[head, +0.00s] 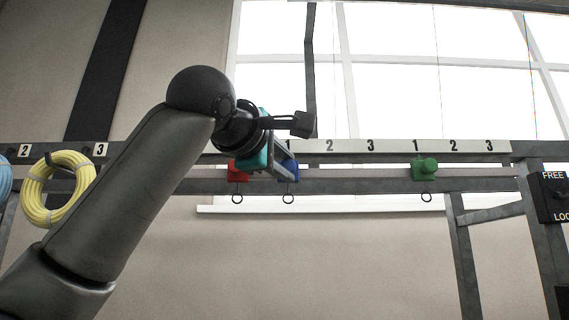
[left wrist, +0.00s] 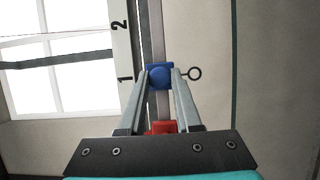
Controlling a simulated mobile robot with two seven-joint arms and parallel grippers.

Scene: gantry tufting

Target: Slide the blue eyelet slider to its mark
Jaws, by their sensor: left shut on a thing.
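The blue eyelet slider (head: 293,172) sits on the horizontal rail with its ring hanging below. It also shows in the left wrist view (left wrist: 160,75), beside the number 1 on the white strip, with the 2 farther along. My left gripper (head: 286,168) is shut on the blue slider, one finger on each side of it in the left wrist view (left wrist: 161,79). The arm covers part of the number strip (head: 350,146) in the head view, where 2 and 3 show to the right of the slider. My right gripper is not in view.
A red slider (head: 236,172) is close on the left of the blue one. A green slider (head: 425,169) is farther right on the rail (head: 350,185), and the rail between blue and green looks clear. Yellow coiled hose or cord (head: 40,205) hangs at left.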

